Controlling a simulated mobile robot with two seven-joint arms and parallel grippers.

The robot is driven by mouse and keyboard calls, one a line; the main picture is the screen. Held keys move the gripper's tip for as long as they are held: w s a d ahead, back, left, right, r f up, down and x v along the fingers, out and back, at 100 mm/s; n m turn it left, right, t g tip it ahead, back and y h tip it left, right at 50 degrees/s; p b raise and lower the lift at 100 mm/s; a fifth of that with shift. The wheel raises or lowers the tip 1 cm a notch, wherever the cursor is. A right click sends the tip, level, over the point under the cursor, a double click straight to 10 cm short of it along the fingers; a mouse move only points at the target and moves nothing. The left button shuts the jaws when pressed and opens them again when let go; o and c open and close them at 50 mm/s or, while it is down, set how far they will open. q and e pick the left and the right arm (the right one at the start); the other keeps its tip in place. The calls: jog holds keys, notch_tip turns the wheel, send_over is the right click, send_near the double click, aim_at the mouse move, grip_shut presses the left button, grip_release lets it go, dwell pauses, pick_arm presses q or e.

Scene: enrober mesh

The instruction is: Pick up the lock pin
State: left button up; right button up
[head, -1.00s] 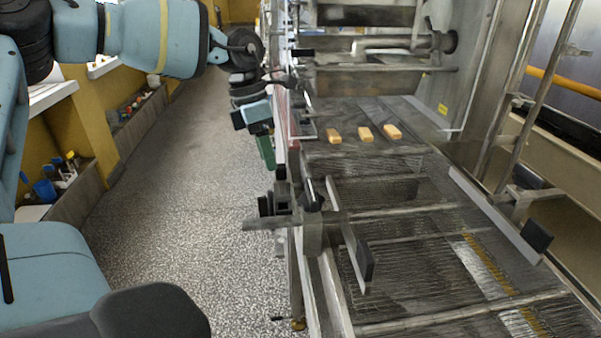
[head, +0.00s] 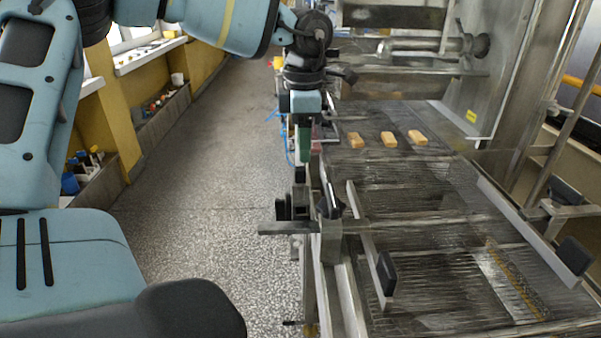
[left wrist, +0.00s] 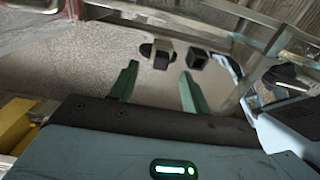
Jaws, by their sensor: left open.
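My left gripper (head: 304,150) is open and empty, its green fingers pointing down beside the machine's left rail. In the left wrist view its fingers (left wrist: 157,88) stand apart with nothing between them. I cannot single out the lock pin with certainty. A dark pin-like handle (head: 331,200) stands on the grey bracket (head: 331,240) at the rail, nearer to me than the gripper. A black clamp block (head: 295,205) sits left of it. In the left wrist view two dark blocky parts (left wrist: 163,57) (left wrist: 197,58) appear beyond the fingertips. My right gripper is not in view.
The wire mesh belt (head: 440,260) lies right of the rail, with three orange-brown bars (head: 388,139) farther back. A guide bar with a black end (head: 387,272) reaches over the belt. The speckled floor (head: 210,210) left of the machine is clear.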

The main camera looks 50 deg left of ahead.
aim_at(301, 168)
pick_arm(q)
jog(key=f, duration=0.5)
jog(key=shift+s+p, duration=0.3)
jog(key=shift+s, duration=0.05)
jog(key=shift+r, duration=0.1)
grip_shut()
